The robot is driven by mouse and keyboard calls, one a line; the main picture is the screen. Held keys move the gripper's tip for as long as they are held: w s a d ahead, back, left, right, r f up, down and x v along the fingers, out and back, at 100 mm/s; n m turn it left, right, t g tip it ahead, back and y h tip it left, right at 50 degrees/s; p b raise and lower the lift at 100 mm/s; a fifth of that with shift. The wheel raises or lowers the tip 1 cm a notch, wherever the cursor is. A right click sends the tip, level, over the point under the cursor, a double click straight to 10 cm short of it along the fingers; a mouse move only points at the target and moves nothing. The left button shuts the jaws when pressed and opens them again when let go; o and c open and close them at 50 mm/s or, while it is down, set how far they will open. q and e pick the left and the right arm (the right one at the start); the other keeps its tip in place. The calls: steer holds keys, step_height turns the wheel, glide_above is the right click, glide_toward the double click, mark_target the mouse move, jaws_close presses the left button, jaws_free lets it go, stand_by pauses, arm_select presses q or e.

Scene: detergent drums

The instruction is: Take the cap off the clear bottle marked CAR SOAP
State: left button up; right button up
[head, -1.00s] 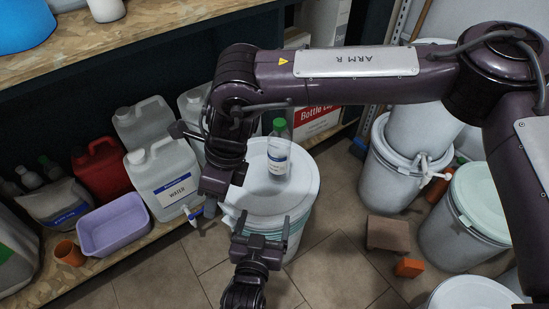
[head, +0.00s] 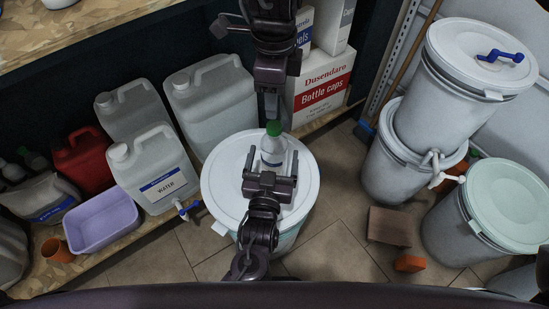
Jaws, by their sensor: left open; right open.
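The clear bottle (head: 272,155) stands upright on the white drum lid (head: 222,180) in the head view. Its green cap (head: 274,128) is on its top, and its label is too small and covered to read. My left gripper (head: 270,165) is open, in front of the bottle's lower part, with one finger showing to each side of it. I cannot tell whether the fingers touch the bottle. My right gripper (head: 270,106) points down from above, open, with its fingertips just above or behind the cap; contact cannot be told.
A WATER jug (head: 160,175), a lilac tub (head: 103,222) and other canisters stand on the low shelf at left. A Bottle caps carton (head: 322,92) is behind the drum. More drums (head: 450,90) stand at right. A brown block (head: 389,225) lies on the floor.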

arm_select(q)
steer(key=shift+w+d, duration=0.15)
steer(key=shift+w, duration=1.05)
